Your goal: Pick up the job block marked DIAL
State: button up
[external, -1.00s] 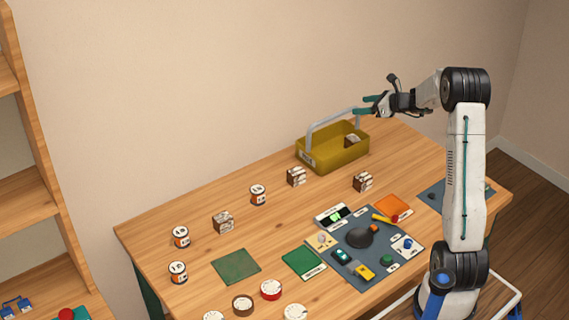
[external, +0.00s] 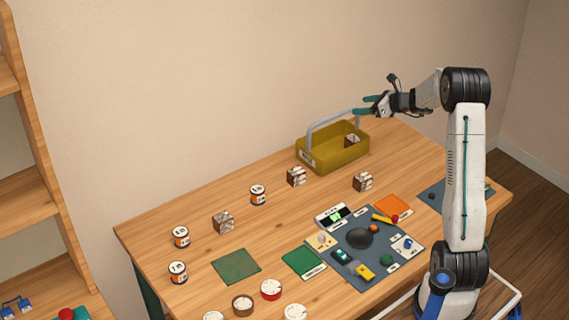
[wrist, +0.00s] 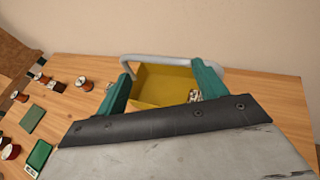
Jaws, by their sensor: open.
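Several small brown-and-white blocks are in the external view: one (external: 223,222) at the left of the table, one (external: 296,177) in front of the yellow basket, one (external: 363,182) right of it, and one (external: 352,141) inside the basket. Their markings are too small to read, so I cannot tell which says DIAL. My gripper (external: 369,105) is open and empty, raised above the basket's right part. In the wrist view its green fingers (wrist: 160,88) stand apart over the basket, and the block in the basket (wrist: 194,96) shows beside the right finger.
The yellow basket (external: 330,157) has a raised grey handle. Several labelled cylinders (external: 181,237) stand at the left. A dark board (external: 375,270) with controls, green mats (external: 236,267) and round pieces (external: 271,290) occupy the front. The table's back left is clear.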

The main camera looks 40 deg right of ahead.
jog(key=shift+o, duration=0.2)
jog(key=m+t+h, duration=0.1)
jog(key=m+h, duration=0.4)
jog(key=h, duration=0.1)
send_near(367, 183)
jog(key=x, duration=0.4)
jog(key=shift+w+d+f, duration=0.1)
jog(key=shift+d+f, duration=0.05)
jog(key=shift+d, duration=0.05)
jog(key=x, duration=0.7)
jog(key=shift+w+a, duration=0.25)
jog(key=shift+w, duration=0.05)
jog(key=c, duration=1.1)
